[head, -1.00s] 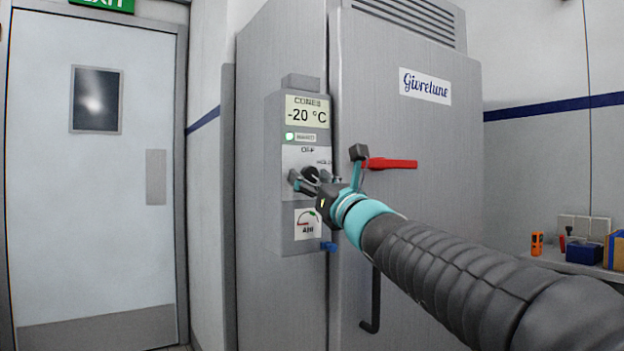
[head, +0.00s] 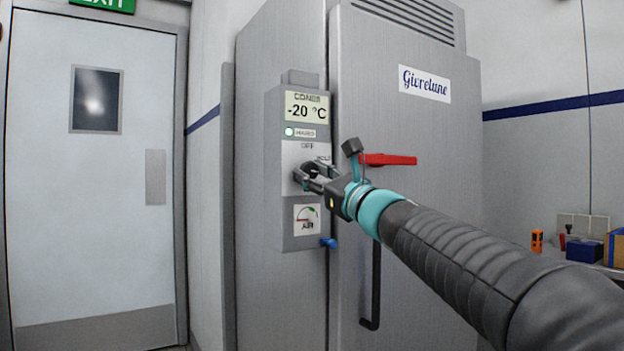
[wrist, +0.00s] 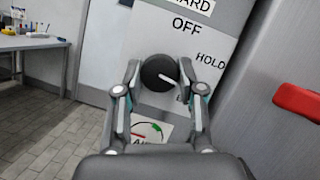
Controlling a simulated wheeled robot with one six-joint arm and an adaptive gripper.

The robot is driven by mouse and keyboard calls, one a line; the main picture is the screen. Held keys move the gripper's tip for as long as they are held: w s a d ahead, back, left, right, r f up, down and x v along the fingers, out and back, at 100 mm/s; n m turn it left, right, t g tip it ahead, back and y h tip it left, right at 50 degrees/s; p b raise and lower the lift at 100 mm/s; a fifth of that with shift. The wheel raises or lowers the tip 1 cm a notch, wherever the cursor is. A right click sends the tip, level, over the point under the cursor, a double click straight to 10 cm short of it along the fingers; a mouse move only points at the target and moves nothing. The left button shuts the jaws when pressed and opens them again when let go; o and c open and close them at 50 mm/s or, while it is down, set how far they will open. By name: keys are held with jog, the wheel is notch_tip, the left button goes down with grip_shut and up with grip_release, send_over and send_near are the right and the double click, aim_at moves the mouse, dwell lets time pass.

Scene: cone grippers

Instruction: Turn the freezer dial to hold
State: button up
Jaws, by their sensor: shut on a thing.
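The round black freezer dial (wrist: 158,72) sits on a pale plate on the grey control box (head: 288,243). In the wrist view its white pointer line aims right and slightly down, between the HOLD label (wrist: 211,61) and a lower, partly hidden label. The OFF label (wrist: 186,25) is above the dial. My gripper (wrist: 159,76) is shut on the dial, one finger on each side. In the head view my gripper (head: 309,178) reaches the box from the right, and its fingers hide most of the dial.
A temperature display (head: 306,108) reads -20 °C, with a green lamp (head: 289,132) below it. An air gauge (head: 307,218) and a blue knob (head: 328,243) are below the dial. A red handle (head: 388,160) is close to my wrist. A black door handle (head: 373,290) hangs below my arm.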

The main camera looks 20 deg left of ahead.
jog(key=n+g, duration=0.2)
jog(key=n, duration=0.3)
jog(key=shift+w+d, duration=0.1)
jog(key=shift+r+n+g, duration=0.1)
jog(key=shift+n+g, duration=1.1)
jog(key=shift+n, duration=1.1)
jog(key=o, duration=1.1)
jog(key=shift+o, duration=0.2)
jog(key=v, duration=1.2)
jog(key=shift+w+n, duration=0.1)
jog(key=shift+n, duration=0.2)
